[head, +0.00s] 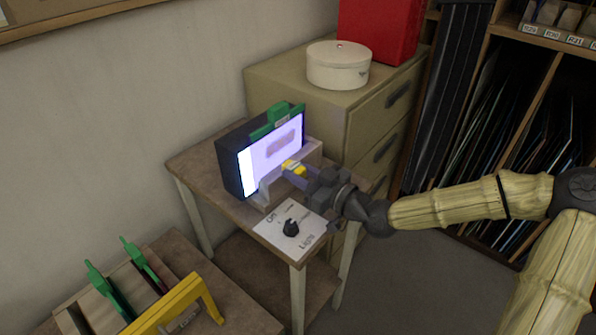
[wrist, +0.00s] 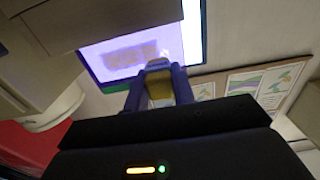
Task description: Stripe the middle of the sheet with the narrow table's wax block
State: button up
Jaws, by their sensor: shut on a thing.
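The lit sheet (head: 272,153) stands upright on the front of a dark light box (head: 230,165) on the narrow table (head: 193,157). A brownish band (head: 281,143) crosses its upper middle. My gripper (head: 291,168) is shut on a yellow wax block (head: 298,168), just in front of the sheet's lower right part. The wrist view also shows the yellow block (wrist: 160,92) between the blue fingers, with the glowing sheet (wrist: 130,52) beyond it. I cannot tell whether the block touches the sheet.
A drawer cabinet (head: 300,82) with a round white box (head: 338,66) stands behind. A lower table at front left holds a rack with green-handled tools (head: 109,290) and a yellow frame (head: 178,305).

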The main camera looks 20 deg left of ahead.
jog(key=shift+p+v, duration=0.3)
jog(key=shift+v, duration=1.1)
